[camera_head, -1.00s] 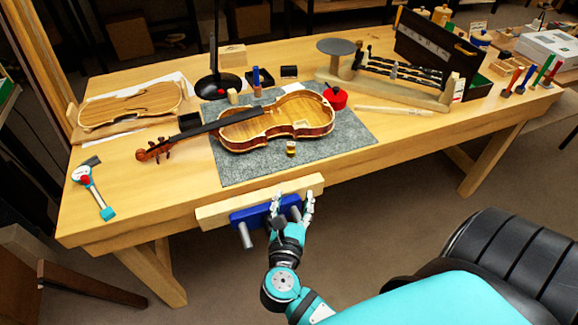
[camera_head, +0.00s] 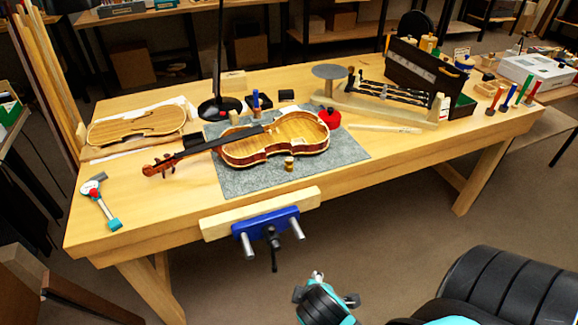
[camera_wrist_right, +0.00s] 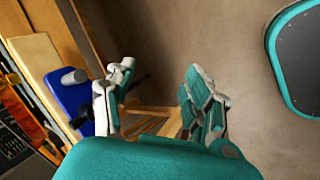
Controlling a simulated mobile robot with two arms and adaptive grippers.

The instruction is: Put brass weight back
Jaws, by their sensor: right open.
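A small brass-coloured cylinder (camera_head: 289,163), which looks like the brass weight, stands on the grey mat (camera_head: 240,182) in front of the violin (camera_head: 275,140). It is too small to make out in detail. My right gripper (camera_head: 327,290) is low in front of the bench, below and to the right of the blue vise (camera_head: 266,227). In the right wrist view its fingers (camera_wrist_right: 155,103) are spread with nothing between them. The gripper is well apart from the weight. My left gripper is not in view.
The vise with its wooden jaw (camera_head: 262,212) juts from the bench's front edge. A red pot (camera_head: 329,118), a lamp base (camera_head: 220,107) and a blue-handled tool (camera_head: 256,104) stand behind the violin. A hammer-like tool (camera_head: 100,200) lies at left. The bench front right is clear.

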